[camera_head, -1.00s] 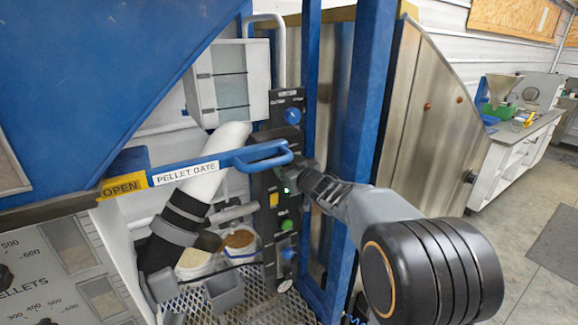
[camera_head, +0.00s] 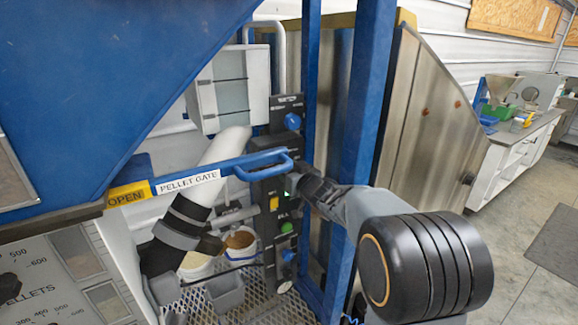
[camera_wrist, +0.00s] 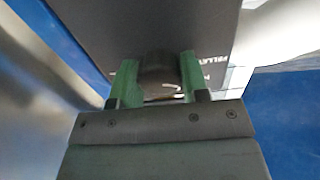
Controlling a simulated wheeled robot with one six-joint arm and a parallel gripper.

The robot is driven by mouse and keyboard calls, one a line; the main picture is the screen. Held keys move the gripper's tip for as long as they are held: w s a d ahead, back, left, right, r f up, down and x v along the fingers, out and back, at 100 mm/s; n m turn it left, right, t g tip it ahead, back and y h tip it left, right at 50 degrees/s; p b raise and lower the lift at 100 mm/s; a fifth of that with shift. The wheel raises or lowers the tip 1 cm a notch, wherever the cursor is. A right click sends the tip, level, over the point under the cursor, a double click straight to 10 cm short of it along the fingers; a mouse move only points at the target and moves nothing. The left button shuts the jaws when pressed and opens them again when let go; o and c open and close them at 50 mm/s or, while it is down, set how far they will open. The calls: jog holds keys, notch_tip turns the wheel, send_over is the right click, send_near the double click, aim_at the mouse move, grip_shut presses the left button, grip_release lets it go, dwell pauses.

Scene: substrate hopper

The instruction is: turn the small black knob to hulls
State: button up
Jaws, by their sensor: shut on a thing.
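The small black knob (camera_wrist: 158,68) sits on the dark control panel, between the two green fingers of my gripper (camera_wrist: 158,82) in the wrist view. The fingers are shut on its sides. A white mark shows below the knob, and part of a sideways label beginning "PELLE" is to its right. The knob's pointer direction cannot be made out. In the head view my gripper (camera_head: 299,186) reaches the tall dark panel (camera_head: 268,212) from the right, and it hides the knob there.
A blue pellet gate handle (camera_head: 262,162) extends across the panel's front, just left of my gripper. A blue post (camera_head: 362,120) stands close behind my arm.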

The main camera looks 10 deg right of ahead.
jog(key=m+p, duration=0.3)
jog(key=m, duration=0.1)
jog(key=shift+d+m, duration=0.1)
jog(key=shift+m, duration=0.6)
jog(key=o, duration=0.9)
jog(key=b+v, duration=0.2)
jog(key=v, duration=1.1)
jog(key=shift+s+d, duration=0.15)
jog(key=shift+s, duration=0.2)
